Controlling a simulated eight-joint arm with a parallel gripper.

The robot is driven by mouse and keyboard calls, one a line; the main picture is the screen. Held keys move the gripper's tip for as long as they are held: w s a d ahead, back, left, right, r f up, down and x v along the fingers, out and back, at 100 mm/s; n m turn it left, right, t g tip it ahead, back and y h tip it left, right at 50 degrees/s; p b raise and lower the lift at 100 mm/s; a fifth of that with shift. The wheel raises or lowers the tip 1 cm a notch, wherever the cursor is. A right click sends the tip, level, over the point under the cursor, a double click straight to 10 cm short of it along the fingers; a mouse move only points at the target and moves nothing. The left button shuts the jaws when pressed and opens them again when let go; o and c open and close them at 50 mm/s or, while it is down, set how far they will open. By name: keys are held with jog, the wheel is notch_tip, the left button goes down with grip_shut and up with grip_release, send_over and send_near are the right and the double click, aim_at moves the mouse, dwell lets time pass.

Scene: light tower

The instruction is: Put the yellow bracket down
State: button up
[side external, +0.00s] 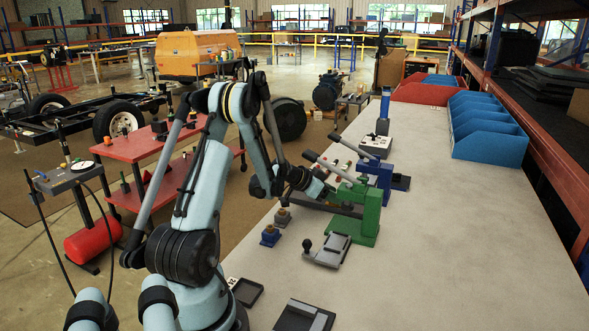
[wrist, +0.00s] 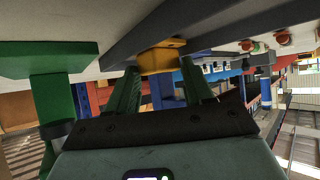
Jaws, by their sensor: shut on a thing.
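The yellow bracket (wrist: 162,57) shows in the wrist view between the tips of my two dark green fingers. My gripper (wrist: 161,70) is shut on it. The bracket appears close to a dark grey bar and the pale bench top, but I cannot tell whether it touches either. In the side external view my gripper (side external: 327,190) is low over the bench, beside the green press (side external: 367,215). The bracket cannot be made out there.
A blue press (side external: 376,180) stands behind the green one. Small blue blocks (side external: 270,237) with yellowish tops and a grey fixture (side external: 327,251) sit in front. A blue bin (side external: 488,130) stands at the back right. The right part of the bench (side external: 470,240) is clear.

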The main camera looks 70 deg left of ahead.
jog(key=shift+f, duration=0.1)
jog(key=o, duration=1)
jog(key=shift+o, duration=0.2)
jog(key=shift+s+r, duration=0.15)
jog(key=shift+r, duration=0.1)
jog(key=shift+v, duration=3.55)
